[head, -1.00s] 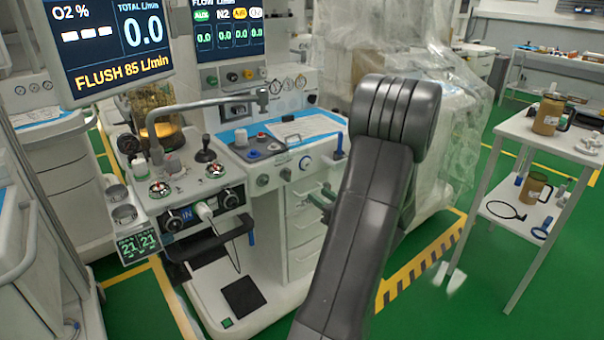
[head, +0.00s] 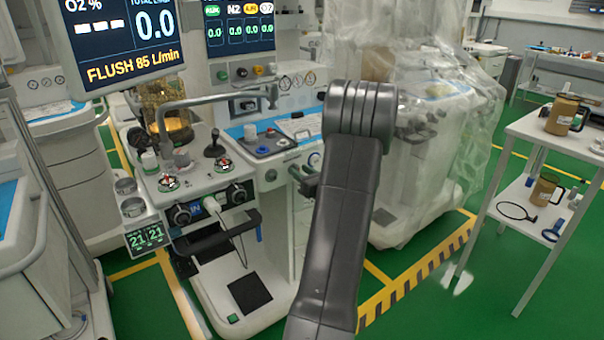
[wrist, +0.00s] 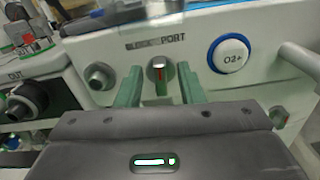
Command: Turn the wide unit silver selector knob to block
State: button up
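The silver selector knob (wrist: 158,69) is on the pale front panel of the wide unit in the wrist view, below the lettering "BLOCK" and "PORT". A red mark shows on its face; I cannot tell which label it points to. My gripper (wrist: 160,88) has its two green fingers apart, one on each side of the knob, with gaps visible. Contact is not visible. In the head view my gripper (head: 304,180) is close to the front panel of the wide unit (head: 285,161), and the knob is not discernible there.
A blue-ringed O2+ button (wrist: 229,55) is right of the knob. A plain round knob (wrist: 99,76) is left, and a black dial (wrist: 27,98) is farther left. A pale handle (wrist: 300,58) juts out at right. A white side table (head: 533,126) stands at far right.

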jog(key=shift+c, duration=0.4)
grip_shut()
jog(key=shift+f+n+b, duration=0.1)
jog(key=shift+n+b, duration=0.2)
jog(key=shift+b, duration=0.3)
jog(key=n+b, duration=0.3)
jog(key=b, duration=0.1)
jog(key=n+b, duration=0.3)
jog(key=b, duration=0.1)
jog(key=n+b, duration=0.3)
jog(key=b, duration=0.1)
jog(key=shift+s+a+f+b, duration=0.15)
jog(key=shift+s+a+b, duration=0.1)
jog(key=shift+a+b, duration=0.15)
jog(key=shift+n, duration=0.4)
